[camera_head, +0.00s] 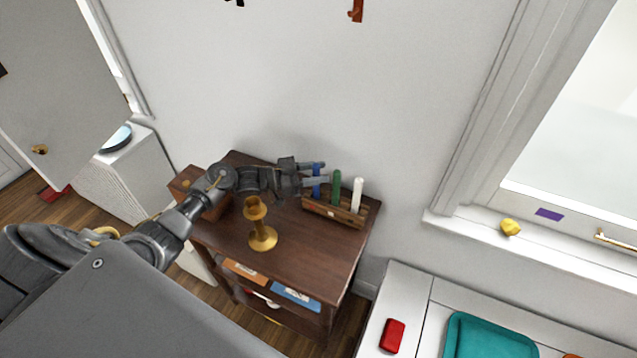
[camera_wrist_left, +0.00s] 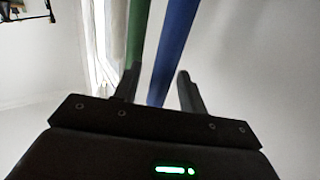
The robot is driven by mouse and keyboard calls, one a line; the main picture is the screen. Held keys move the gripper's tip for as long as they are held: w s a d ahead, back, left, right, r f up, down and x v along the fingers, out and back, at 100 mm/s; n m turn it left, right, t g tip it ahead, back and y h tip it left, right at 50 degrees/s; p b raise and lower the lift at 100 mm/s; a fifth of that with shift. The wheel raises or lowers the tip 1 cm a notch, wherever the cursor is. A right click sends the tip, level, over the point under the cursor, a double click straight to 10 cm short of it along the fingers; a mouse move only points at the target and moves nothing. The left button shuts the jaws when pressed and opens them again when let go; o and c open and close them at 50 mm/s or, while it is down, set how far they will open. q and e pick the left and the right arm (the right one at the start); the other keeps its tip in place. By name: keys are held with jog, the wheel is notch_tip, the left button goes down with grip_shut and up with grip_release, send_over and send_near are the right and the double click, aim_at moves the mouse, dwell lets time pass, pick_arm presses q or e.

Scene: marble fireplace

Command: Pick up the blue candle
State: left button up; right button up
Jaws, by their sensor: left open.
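The blue candle (camera_head: 316,189) stands upright in a wooden holder (camera_head: 336,213) on the dark wood cabinet, left of a green candle (camera_head: 337,187) and a white candle (camera_head: 357,194). My left gripper (camera_head: 326,172) is open, reaching in from the left at the blue candle's upper part. In the left wrist view, the blue candle (camera_wrist_left: 175,48) runs down between the two fingers of the gripper (camera_wrist_left: 158,70), with gaps at its sides. The green candle (camera_wrist_left: 137,38) shows behind the left finger. My right gripper is not in view.
A brass candlestick (camera_head: 262,238) stands on the cabinet top (camera_head: 305,262), below my left forearm. A wooden box (camera_head: 187,181) sits at the cabinet's left. The wall is close behind the candles. The cabinet top's front right is clear.

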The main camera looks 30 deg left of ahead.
pick_arm(q)
jog(key=shift+s+a, duration=0.1)
jog(key=shift+c, duration=0.3)
grip_shut()
jog(key=shift+r, duration=0.1)
